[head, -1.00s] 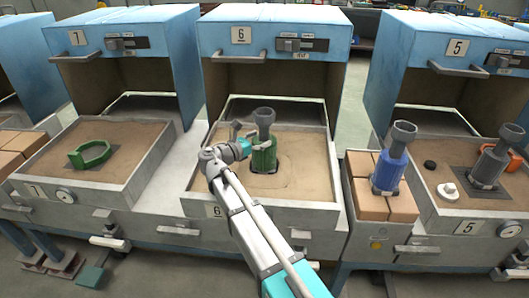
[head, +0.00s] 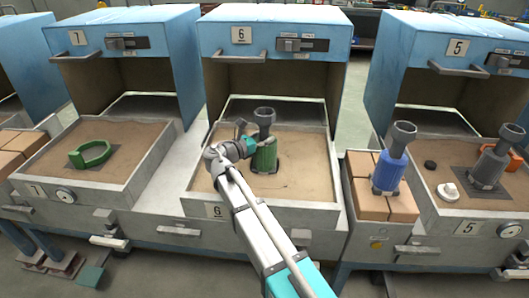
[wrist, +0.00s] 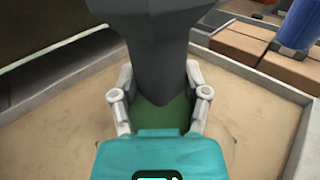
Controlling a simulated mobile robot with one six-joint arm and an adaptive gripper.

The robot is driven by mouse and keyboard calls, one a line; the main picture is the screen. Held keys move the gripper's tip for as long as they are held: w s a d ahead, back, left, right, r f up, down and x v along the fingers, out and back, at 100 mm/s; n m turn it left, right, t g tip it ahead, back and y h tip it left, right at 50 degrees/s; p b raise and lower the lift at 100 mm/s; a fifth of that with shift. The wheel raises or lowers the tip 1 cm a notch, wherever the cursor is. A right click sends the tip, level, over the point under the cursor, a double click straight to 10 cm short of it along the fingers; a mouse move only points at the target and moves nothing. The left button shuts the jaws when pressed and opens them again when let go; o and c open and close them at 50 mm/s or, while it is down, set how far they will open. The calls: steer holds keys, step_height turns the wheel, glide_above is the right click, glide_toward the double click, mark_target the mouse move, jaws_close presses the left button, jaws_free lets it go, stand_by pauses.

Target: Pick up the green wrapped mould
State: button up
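The green wrapped mould (head: 265,157) stands upright in the sand tray of station 6, with a dark grey cup (head: 264,116) on top. In the wrist view its dark grey neck (wrist: 157,55) fills the middle, with a strip of green body (wrist: 162,116) below. My gripper (head: 251,142) reaches in from the left at the height of the upper green body. In the wrist view my gripper's fingers (wrist: 159,88) are parted, one on each side of the mould. Contact is not clear, and the mould's base is hidden in that view.
A blue mould (head: 388,172) stands on bricks (head: 366,197) to the right. A grey mould (head: 490,165) stands in station 5's sand tray. A green ring-shaped piece (head: 90,154) lies in station 7's tray. The blue hood (head: 275,32) of station 6 rises behind the mould.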

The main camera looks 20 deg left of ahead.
mark_target(264, 129)
jaws_close()
steer(key=shift+r, duration=0.2)
step_height(264, 129, up, 3)
steer(key=p, duration=0.3)
steer(key=shift+f, duration=0.2)
steer(key=s+d+r+p, duration=0.3)
steer(key=s+r+p, duration=0.7)
steer(key=s, duration=0.3)
steer(key=shift+s, duration=0.3)
steer(key=shift+d, duration=0.1)
